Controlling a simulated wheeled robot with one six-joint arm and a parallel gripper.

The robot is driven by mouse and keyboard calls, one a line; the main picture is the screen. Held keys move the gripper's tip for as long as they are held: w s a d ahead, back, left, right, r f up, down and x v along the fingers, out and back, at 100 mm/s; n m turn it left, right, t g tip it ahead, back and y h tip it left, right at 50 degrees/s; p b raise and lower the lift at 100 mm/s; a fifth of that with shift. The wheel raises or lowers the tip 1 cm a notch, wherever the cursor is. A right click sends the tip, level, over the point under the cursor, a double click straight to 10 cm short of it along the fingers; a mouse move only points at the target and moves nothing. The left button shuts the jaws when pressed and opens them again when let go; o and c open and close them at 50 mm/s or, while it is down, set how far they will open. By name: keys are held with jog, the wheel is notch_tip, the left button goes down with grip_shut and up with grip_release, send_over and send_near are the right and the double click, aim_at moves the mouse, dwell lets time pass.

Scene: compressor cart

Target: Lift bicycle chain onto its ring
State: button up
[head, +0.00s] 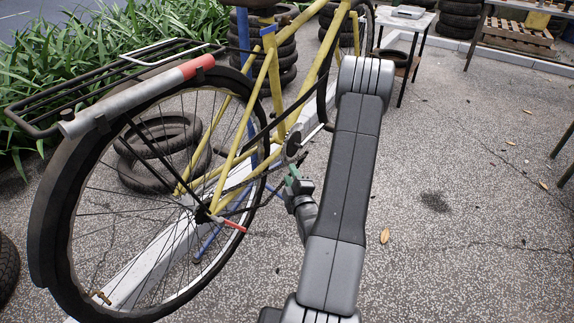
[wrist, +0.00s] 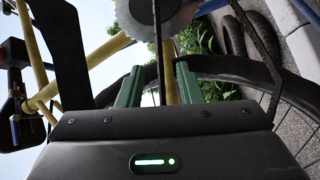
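My gripper (head: 291,174), with green fingers, is just below and beside the chainring. In the wrist view my gripper (wrist: 159,82) is open, with a gap on each side of the chain.
The rear wheel (head: 150,200) and its spokes are close at left, with a red-tipped lever (head: 235,225) at the hub. A grey and red pump (head: 140,95) lies along the rack. Tyres (head: 165,150) lie behind the wheel.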

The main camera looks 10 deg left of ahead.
aim_at(286, 163)
jog(key=x, duration=0.6)
jog(key=shift+w+b, duration=0.15)
jog(key=shift+b, duration=0.15)
jog(key=shift+c, duration=0.4)
grip_shut()
